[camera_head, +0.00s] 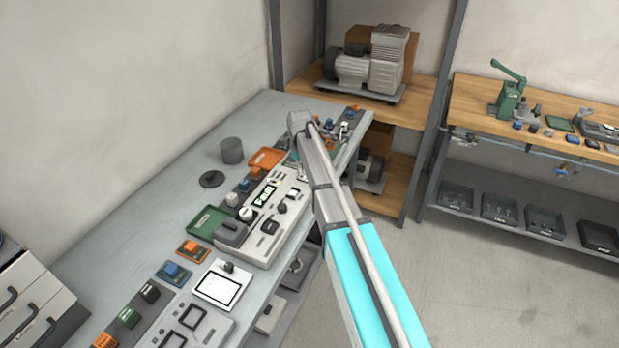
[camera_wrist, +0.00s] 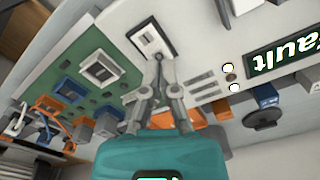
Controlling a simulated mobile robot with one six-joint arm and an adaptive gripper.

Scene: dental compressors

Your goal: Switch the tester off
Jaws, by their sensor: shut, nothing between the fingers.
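The tester (camera_head: 262,240) is a long pale unit on the grey bench, with a lit display (camera_head: 264,195) on its top. A white rocker switch (camera_wrist: 150,36) in a dark frame sits on the tester's pale panel (camera_wrist: 203,50). My gripper (camera_wrist: 158,60) is shut and empty, its fingertips at the lower edge of the switch. I cannot tell whether they touch it. In the head view my arm hides most of the gripper and the switch.
A green board (camera_wrist: 75,85) with several blocks lies left of the switch in the wrist view. Orange and green trays (camera_head: 208,222), a dark cup (camera_head: 232,150) and several small coloured parts stand around the tester. The bench's back left is clear. A compressor (camera_head: 370,65) stands on a shelf.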

